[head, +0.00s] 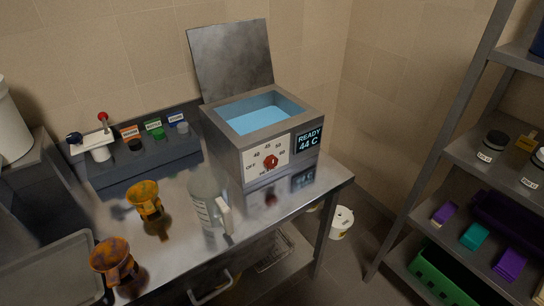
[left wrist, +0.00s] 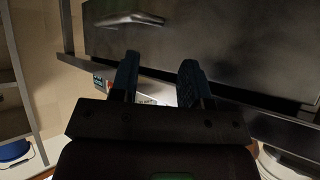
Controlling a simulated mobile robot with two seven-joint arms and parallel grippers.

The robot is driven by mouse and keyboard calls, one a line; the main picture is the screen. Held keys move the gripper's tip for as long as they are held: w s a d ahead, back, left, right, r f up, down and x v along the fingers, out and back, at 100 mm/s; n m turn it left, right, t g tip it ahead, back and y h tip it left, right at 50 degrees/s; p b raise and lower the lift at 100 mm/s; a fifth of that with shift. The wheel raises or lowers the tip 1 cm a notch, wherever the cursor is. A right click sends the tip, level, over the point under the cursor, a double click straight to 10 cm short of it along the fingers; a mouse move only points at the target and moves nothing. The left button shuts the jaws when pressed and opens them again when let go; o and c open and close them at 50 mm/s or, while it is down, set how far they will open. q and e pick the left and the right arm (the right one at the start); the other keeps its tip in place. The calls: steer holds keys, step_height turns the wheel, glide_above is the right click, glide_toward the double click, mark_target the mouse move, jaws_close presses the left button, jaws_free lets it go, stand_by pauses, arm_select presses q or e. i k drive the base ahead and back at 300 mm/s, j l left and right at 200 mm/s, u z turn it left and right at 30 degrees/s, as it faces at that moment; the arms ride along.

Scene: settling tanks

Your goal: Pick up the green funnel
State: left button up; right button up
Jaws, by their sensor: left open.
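I see no green funnel in the head view or the left wrist view. Two orange funnel-like vessels stand on the steel table, one near its middle (head: 145,198) and one at the front left (head: 115,262). A small green item (head: 157,131) sits in the grey rack, too small to name for certain. My left gripper (left wrist: 158,80) shows in the left wrist view with its two dark fingers apart and nothing clearly held between them. It is near a dark grey panel with a metal handle (left wrist: 130,19). My right gripper is in neither view.
A steel water bath (head: 245,145) with a raised lid stands on the table (head: 260,215). A clear bottle (head: 206,207) stands before it. A grey tray (head: 45,270) lies at the left. Shelves on the right hold a green crate (head: 435,280). A white bucket (head: 341,222) is on the floor.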

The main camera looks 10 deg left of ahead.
mark_target(144, 195)
steer(key=u, duration=1.25)
steer(key=k+j, duration=0.15)
steer(key=j, duration=0.15)
steer(key=k+j+u, duration=0.15)
steer(key=i+j, duration=0.15)
steer(key=i, duration=0.3)
